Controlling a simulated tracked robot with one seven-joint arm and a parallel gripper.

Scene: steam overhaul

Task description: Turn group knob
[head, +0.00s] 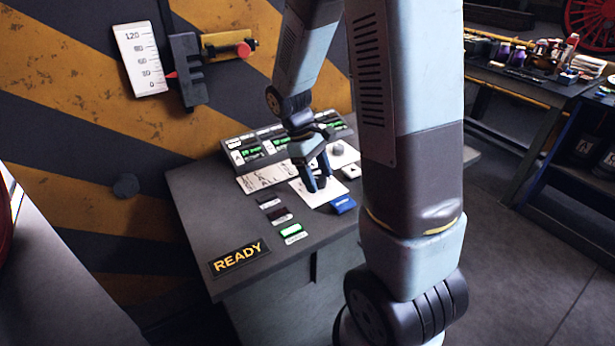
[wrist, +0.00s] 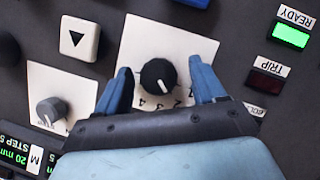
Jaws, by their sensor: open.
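The group knob, a round black knob with a white pointer line (wrist: 158,78), sits on a white plate (wrist: 165,38) with printed numbers, of which I can read 2, 3 and 4. My gripper (wrist: 163,82) is open, with one blue finger on each side of the black knob; I cannot tell whether either finger touches it. In the head view my gripper (head: 317,186) reaches down to the white plate on the console, and the black knob is hidden there. The pointer line aims down and slightly right in the wrist view.
A grey knob (wrist: 51,110) on another white plate and a white arrow button (wrist: 79,39) are nearby. Green READY (wrist: 291,35) and dark TRIP (wrist: 265,80) lamps lie on the other side. A blue block (head: 343,204) and a READY sign (head: 240,257) are on the console.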

